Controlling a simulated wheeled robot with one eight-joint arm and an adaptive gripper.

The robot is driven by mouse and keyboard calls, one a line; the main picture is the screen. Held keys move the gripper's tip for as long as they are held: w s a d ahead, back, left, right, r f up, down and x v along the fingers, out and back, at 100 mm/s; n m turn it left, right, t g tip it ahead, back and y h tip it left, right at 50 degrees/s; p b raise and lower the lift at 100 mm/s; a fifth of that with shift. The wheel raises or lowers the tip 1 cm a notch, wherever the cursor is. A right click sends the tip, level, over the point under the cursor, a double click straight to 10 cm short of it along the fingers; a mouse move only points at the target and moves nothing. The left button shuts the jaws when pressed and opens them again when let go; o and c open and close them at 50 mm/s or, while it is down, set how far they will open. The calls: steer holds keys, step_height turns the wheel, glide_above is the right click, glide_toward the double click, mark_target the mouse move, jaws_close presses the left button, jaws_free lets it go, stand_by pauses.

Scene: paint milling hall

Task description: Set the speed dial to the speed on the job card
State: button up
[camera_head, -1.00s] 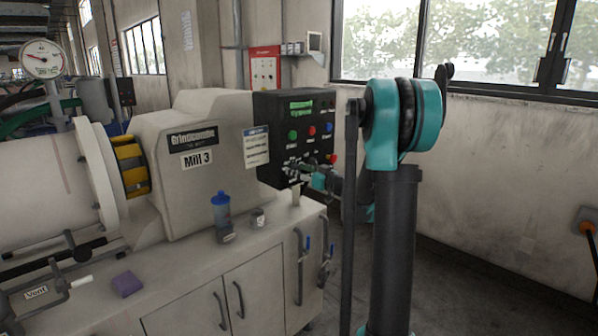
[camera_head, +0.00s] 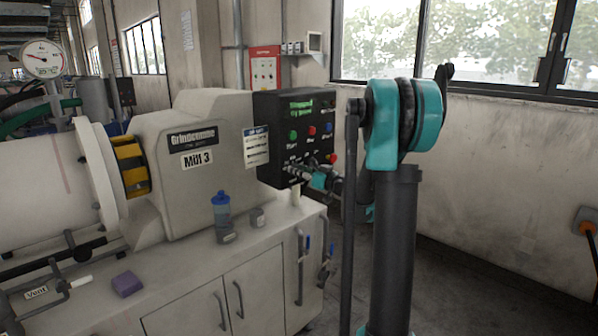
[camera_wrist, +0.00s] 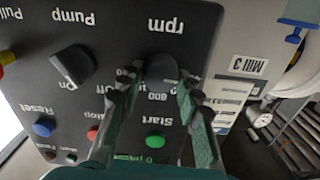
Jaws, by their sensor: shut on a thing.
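The speed dial (camera_wrist: 160,68) is a dark knob on the black control panel, next to the word "rpm", upside down in the wrist view. My gripper (camera_wrist: 157,84) has a fingertip on each side of it and is shut on it. The fingers hide part of the scale; "800" can be read near the dial. In the head view my gripper (camera_head: 292,170) is at the lower part of the panel (camera_head: 267,135). The green display (camera_head: 301,107) seems to read "Stopped" and 0 rpm. A white card (camera_head: 256,147) hangs on the mill's side; its print is too small to read.
The pump knob (camera_wrist: 72,65) sits beside the dial. A green Start button (camera_wrist: 155,141), a red button (camera_wrist: 93,134) and a blue Reset button (camera_wrist: 44,128) are close to the fingers. A blue bottle (camera_head: 221,208) and a purple block (camera_head: 127,284) stand on the bench.

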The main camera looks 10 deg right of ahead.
steer(key=shift+f+m, duration=0.15)
steer(key=shift+m, duration=5.6)
steer(key=shift+f+m, duration=0.15)
steer(key=shift+m, duration=5.65)
steer(key=shift+f+m, duration=0.15)
steer(key=shift+m, duration=5.6)
steer(key=o, duration=1.2)
